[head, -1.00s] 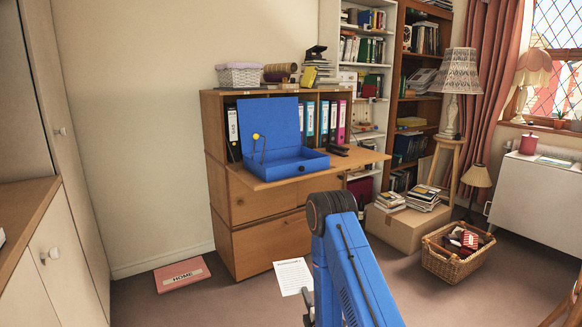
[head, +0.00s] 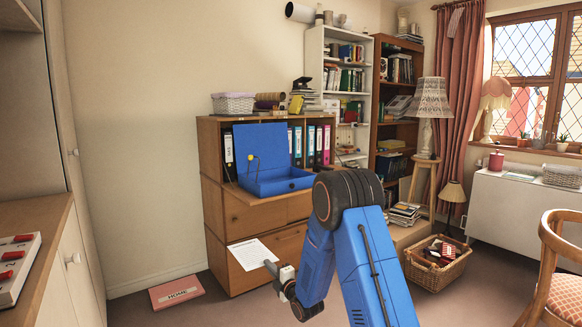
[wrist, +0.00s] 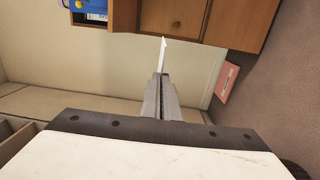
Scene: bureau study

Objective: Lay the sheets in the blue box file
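The blue box file (head: 285,186) lies open on the fold-down flap of the wooden bureau, its lid (head: 263,146) standing up at the back. A small yellow-tipped part shows inside it. Part of the box file also shows at the top left of the wrist view (wrist: 76,4). White printed sheets (head: 255,253), or a single sheet, stick out from my gripper (head: 272,268) in front of the bureau's lower drawers. In the wrist view my gripper (wrist: 162,78) is shut on their edge (wrist: 163,54), seen nearly edge-on. The gripper is below and apart from the box file.
The bureau (head: 218,210) holds several upright binders (head: 310,145) behind the box file. A pink HOME book (head: 176,292) lies on the floor at left. A wicker basket (head: 436,270) and a chair (head: 555,270) stand at right. A cabinet (head: 55,265) borders the left.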

